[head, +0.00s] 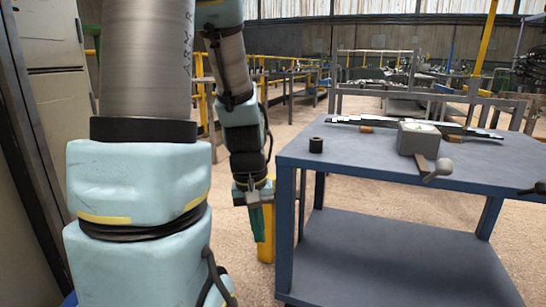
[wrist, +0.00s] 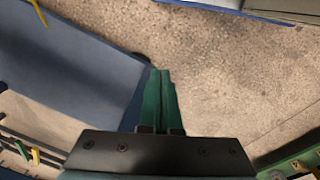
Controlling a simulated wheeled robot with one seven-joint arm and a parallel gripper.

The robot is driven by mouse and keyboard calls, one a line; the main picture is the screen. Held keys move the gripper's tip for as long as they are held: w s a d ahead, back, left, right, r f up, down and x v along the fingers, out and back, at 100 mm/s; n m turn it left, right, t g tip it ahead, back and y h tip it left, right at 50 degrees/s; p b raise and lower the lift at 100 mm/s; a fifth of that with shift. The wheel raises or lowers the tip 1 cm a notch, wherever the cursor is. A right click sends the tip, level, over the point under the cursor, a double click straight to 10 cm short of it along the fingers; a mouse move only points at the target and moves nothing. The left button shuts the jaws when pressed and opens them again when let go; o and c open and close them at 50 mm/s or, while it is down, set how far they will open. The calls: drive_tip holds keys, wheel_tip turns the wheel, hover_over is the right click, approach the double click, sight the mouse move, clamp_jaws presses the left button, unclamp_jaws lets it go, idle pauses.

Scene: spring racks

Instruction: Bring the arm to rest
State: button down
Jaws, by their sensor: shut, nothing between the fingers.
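My gripper (head: 258,236) hangs low with its green fingers pointing down, left of the blue table (head: 390,180) and below its top. In the head view the fingers are in front of a yellow post (head: 268,235), and I cannot tell the gap between them. In the wrist view my gripper (wrist: 160,74) shows two green fingers pressed together, with nothing between them. Bare floor (wrist: 225,85) lies beyond and to the right of the fingertips.
The table carries a small black cylinder (head: 316,145), a grey block (head: 418,138) with a lever, and long metal strips (head: 390,124). A grey cabinet (head: 52,50) stands at the left. Open floor (head: 298,112) stretches behind the table.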

drive_tip(key=a+r+p, duration=0.1)
drive_tip(key=r+p, duration=1.5)
drive_tip(key=r, duration=0.1)
drive_tip(key=a+r+m+t+p, duration=0.1)
drive_tip(key=a+r+p, duration=0.1)
drive_tip(key=r+p, duration=1.4)
drive_tip(key=shift+s+a+r+m+y, duration=0.3)
drive_tip(key=shift+s+r+y, duration=0.1)
drive_tip(key=shift+r, duration=0.25)
